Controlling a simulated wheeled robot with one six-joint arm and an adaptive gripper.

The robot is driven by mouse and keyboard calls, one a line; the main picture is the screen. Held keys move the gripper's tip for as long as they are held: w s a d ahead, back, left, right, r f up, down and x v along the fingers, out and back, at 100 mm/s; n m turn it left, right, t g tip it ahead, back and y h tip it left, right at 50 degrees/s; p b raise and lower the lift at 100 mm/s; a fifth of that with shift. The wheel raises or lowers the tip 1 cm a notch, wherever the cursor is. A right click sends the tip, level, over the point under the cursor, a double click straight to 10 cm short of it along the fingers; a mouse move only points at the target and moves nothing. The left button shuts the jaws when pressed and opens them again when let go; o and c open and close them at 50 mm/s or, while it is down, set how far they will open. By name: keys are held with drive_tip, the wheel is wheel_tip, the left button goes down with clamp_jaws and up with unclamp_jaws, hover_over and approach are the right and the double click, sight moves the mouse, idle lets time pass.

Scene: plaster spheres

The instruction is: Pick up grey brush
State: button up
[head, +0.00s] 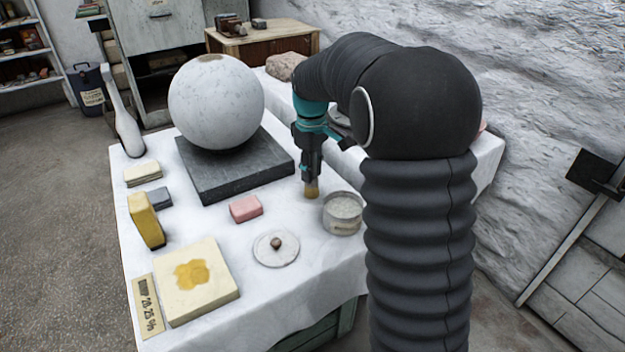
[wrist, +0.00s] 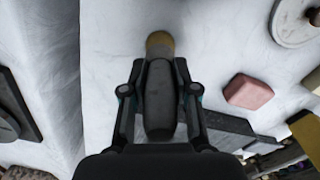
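The grey brush has a dark grey handle (wrist: 160,105) and tan bristles (head: 312,190). It points bristles down, over the white-clothed table, between the pink block and the round tin. My gripper (head: 309,172) points down from above. Its two fingers (wrist: 158,80) lie along both sides of the handle and look closed on it. The bristles (wrist: 160,43) stick out past the fingertips. I cannot tell whether they touch the cloth.
A pink block (head: 246,208) lies left of the brush and a round tin (head: 342,213) right. A mottled sphere (head: 216,100) sits on a dark slab (head: 237,180) behind left. A round lid (head: 276,248) lies in front. Bare cloth surrounds the brush.

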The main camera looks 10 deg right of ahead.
clamp_jaws()
drive_tip(key=shift+r, duration=0.1)
drive_tip(key=shift+r, duration=0.25)
wheel_tip(320, 180, up, 4)
drive_tip(key=shift+f, duration=0.1)
drive_tip(key=s+d+r, duration=0.6)
drive_tip(key=s+d, duration=0.1)
drive_tip(key=s, duration=0.2)
drive_tip(key=shift+s+r, duration=0.2)
drive_tip(key=shift+r, duration=0.05)
